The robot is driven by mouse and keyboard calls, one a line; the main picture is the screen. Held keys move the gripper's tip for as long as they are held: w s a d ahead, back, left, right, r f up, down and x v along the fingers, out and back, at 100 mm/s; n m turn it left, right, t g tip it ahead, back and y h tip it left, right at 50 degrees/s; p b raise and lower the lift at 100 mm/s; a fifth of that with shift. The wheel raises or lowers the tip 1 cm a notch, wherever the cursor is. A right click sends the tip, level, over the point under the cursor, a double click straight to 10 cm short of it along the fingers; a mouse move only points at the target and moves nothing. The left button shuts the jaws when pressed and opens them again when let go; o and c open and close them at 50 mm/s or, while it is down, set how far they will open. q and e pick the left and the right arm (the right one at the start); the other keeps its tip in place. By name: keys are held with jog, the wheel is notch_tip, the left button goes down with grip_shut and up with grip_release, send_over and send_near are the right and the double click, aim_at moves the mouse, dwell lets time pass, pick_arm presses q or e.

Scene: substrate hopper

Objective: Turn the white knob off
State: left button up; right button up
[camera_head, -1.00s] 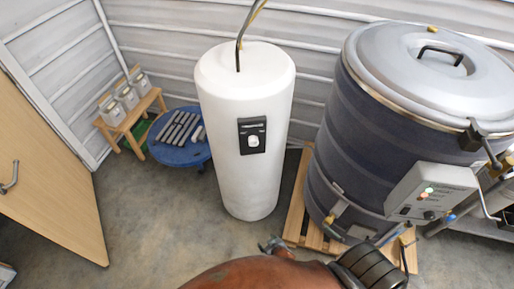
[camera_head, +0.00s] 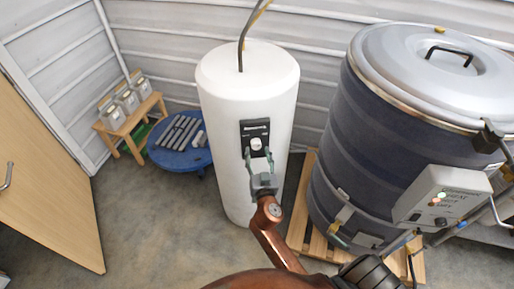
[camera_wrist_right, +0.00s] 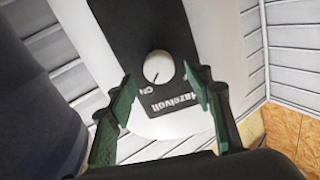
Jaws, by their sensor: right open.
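The white knob (camera_head: 256,144) sits on a black panel (camera_head: 247,127) on the front of a tall white cylindrical tank (camera_head: 220,100). In the right wrist view the round knob (camera_wrist_right: 159,67) shows upside down, with a small dark mark at its edge pointing toward the word "ON". My right gripper (camera_head: 259,156) is in front of the panel, just below the knob. Its green fingers are open and reach to either side of the knob in the wrist view (camera_wrist_right: 160,88); whether they touch it cannot be told. My left gripper is out of view.
A large dark vat (camera_head: 400,130) with a grey lid stands on a pallet (camera_head: 298,232) at the right, with a control box (camera_head: 440,197) on its side. A blue round table (camera_head: 165,158) and a wooden stool (camera_head: 116,131) stand at the left. Floor at left is clear.

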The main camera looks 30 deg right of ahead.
aim_at(257, 147)
jog(key=shift+x, duration=1.6)
jog(key=shift+c, duration=0.2)
jog(key=c, duration=1.1)
